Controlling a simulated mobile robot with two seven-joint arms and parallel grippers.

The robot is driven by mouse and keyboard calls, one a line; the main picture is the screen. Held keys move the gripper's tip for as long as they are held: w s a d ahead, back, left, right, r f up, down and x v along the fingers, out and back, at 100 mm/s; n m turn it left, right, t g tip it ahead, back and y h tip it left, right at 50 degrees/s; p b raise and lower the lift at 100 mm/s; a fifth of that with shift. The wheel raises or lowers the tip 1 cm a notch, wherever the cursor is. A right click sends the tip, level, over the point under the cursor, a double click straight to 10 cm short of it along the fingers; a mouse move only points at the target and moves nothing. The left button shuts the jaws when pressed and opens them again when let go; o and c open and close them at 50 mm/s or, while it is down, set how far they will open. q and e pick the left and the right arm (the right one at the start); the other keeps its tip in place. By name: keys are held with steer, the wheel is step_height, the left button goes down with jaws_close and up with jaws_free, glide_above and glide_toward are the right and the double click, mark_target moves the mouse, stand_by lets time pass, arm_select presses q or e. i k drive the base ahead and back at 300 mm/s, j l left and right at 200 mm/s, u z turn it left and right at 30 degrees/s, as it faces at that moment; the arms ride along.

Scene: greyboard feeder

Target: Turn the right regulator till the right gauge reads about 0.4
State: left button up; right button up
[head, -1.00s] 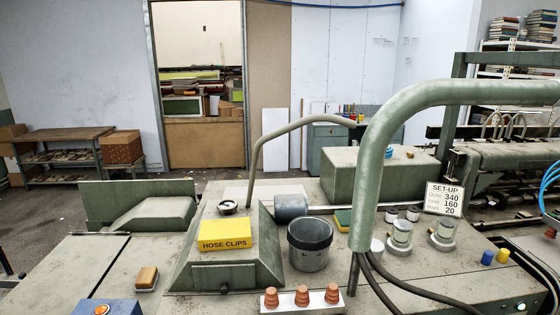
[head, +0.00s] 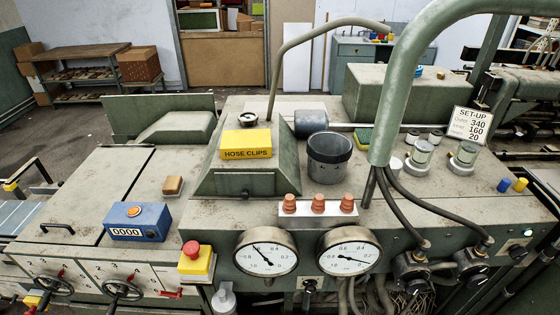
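The right gauge (head: 349,252) is a round white dial on the front of the green-grey machine. Its needle seems to point right and slightly down, towards the high end; the figures are too small to read exactly. The left gauge (head: 265,253) is beside it, its needle pointing up and left. Two dark regulators sit on the front at lower right: the left regulator (head: 411,273) and the right regulator (head: 475,274), each with a hose running to it from above. Their knob markings are too small to tell. Neither of my grippers is in view.
A thick green pipe (head: 398,95) arches down between camera and machine top. A red stop button (head: 192,251) on a yellow box and a blue counter (head: 136,221) stand left of the gauges. Orange cones (head: 319,204) stand above them. A set-up sign (head: 471,124) is at right.

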mark_target(474, 278)
steer(key=z, duration=1.3)
